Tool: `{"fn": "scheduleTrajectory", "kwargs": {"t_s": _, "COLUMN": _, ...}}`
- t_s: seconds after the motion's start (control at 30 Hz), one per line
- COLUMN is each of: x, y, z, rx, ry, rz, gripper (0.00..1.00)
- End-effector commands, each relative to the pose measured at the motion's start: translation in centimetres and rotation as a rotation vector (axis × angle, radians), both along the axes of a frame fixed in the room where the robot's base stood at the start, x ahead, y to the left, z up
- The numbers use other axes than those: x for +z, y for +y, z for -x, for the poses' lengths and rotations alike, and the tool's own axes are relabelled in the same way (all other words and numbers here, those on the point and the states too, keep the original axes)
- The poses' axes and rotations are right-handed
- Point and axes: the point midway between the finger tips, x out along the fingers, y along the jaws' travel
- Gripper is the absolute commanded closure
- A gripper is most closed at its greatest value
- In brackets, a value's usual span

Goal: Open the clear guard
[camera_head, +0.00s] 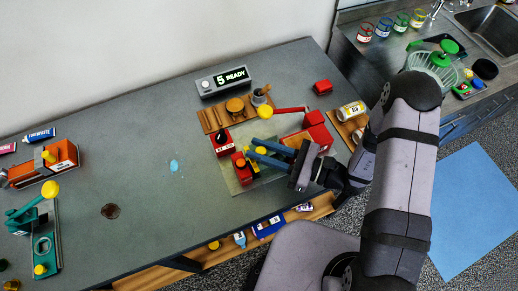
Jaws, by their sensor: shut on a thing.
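A red press-like station (313,137) stands on a grey plate (236,184) at the right part of the table. A red lever (290,109) with a yellow knob (265,112) reaches left above it. My gripper (250,155) comes in from the right, with its blue fingers low over the middle of the station. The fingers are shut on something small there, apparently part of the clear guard. The guard's outline is hard to make out, and the fingers partly hide that spot. Red blocks with dark and yellow tops (222,142) stand just left of the fingers.
Behind the station are a wooden rack (215,117) and a display reading "5 READY" (223,81). A dark spot (111,211) and a light-blue spot (174,166) mark the otherwise clear middle table.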

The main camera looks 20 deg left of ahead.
Motion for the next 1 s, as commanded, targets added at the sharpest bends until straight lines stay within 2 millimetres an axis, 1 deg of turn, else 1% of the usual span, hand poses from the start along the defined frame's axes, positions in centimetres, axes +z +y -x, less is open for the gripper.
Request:
{"fn": "scheduleTrajectory", "kwargs": {"t_s": 0.17, "x": -0.1, "y": -2.5, "z": -2.7, "rx": -0.009, "ry": -0.008, "rz": -0.002, "gripper": 1.00}}
{"fn": "scheduleTrajectory", "kwargs": {"t_s": 0.3, "x": -0.2, "y": -5.1, "z": -5.3, "rx": -0.009, "ry": -0.009, "rz": -0.001, "gripper": 1.00}}
{"fn": "scheduleTrajectory", "kwargs": {"t_s": 0.4, "x": -0.1, "y": -6.5, "z": -6.7, "rx": -0.007, "ry": -0.007, "rz": -0.001, "gripper": 1.00}}
{"fn": "scheduleTrajectory", "kwargs": {"t_s": 0.5, "x": 0.0, "y": -7.3, "z": -7.4, "rx": -0.004, "ry": -0.005, "rz": -0.001, "gripper": 1.00}}
{"fn": "scheduleTrajectory", "kwargs": {"t_s": 0.57, "x": 0.0, "y": -7.4, "z": -7.5, "rx": -0.003, "ry": -0.003, "rz": -0.001, "gripper": 1.00}}
{"fn": "scheduleTrajectory", "kwargs": {"t_s": 0.83, "x": 0.1, "y": -7.4, "z": -7.4, "rx": -0.001, "ry": -0.001, "rz": -0.001, "gripper": 1.00}}
{"fn": "scheduleTrajectory", "kwargs": {"t_s": 0.87, "x": 0.1, "y": -7.4, "z": -7.4, "rx": -0.001, "ry": -0.001, "rz": -0.001, "gripper": 0.70}}
{"fn": "scheduleTrajectory", "kwargs": {"t_s": 0.9, "x": 0.1, "y": -7.4, "z": -7.4, "rx": -0.001, "ry": -0.001, "rz": -0.001, "gripper": 0.61}}
{"fn": "scheduleTrajectory", "kwargs": {"t_s": 1.0, "x": 0.1, "y": -7.4, "z": -7.4, "rx": -0.001, "ry": -0.001, "rz": 0.000, "gripper": 0.60}}
